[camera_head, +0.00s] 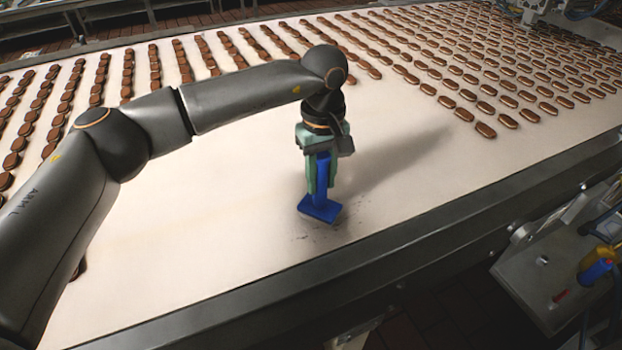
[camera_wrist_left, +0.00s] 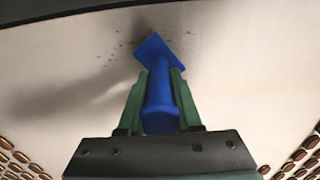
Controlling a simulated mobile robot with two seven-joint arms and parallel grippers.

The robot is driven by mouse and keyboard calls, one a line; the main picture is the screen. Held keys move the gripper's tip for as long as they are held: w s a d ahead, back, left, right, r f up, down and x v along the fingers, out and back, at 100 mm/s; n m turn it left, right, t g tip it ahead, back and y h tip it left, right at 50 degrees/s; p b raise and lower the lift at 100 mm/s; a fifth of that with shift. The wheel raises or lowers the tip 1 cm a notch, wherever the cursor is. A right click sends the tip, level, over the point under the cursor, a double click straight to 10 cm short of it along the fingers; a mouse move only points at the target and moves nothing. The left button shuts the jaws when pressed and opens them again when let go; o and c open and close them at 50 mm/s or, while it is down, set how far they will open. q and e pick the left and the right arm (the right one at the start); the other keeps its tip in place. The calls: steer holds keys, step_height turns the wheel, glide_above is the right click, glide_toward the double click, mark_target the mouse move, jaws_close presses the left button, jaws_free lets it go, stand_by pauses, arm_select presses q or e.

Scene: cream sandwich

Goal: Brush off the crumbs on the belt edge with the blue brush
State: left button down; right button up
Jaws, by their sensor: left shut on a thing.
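My left gripper (camera_head: 320,178) is shut on the handle of the blue brush (camera_head: 319,208), pointing down over the pale belt (camera_head: 230,215) near its front edge. The flat blue brush head is at or just above the belt; I cannot tell if it touches. Dark crumbs (camera_head: 325,229) lie scattered beside and in front of the head. The left wrist view shows the blue brush (camera_wrist_left: 158,88) between the green fingers of the left gripper (camera_wrist_left: 160,90), with crumbs (camera_wrist_left: 130,42) around the head. My right gripper is not in view.
Rows of brown sandwich biscuits (camera_head: 480,95) cover the belt's far part and left side. A dark rail (camera_head: 400,246) runs along the front edge. A metal stand with a blue and yellow item (camera_head: 597,266) is at the right. The belt around the brush is clear of biscuits.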

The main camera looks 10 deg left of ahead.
arm_select(q)
steer(key=shift+w+d, duration=0.45)
steer(key=shift+d, duration=0.25)
steer(key=shift+w+d, duration=0.4)
steer(key=shift+d, duration=0.25)
steer(key=shift+w+d+p, duration=0.25)
steer(key=shift+w+d, duration=0.3)
steer(key=shift+d, duration=0.25)
steer(key=shift+w+d+p, duration=0.2)
steer(key=shift+w+d, duration=0.35)
steer(key=shift+d, duration=0.25)
steer(key=shift+w+d+p, duration=0.25)
steer(key=shift+w+d, duration=0.3)
steer(key=shift+d, duration=0.25)
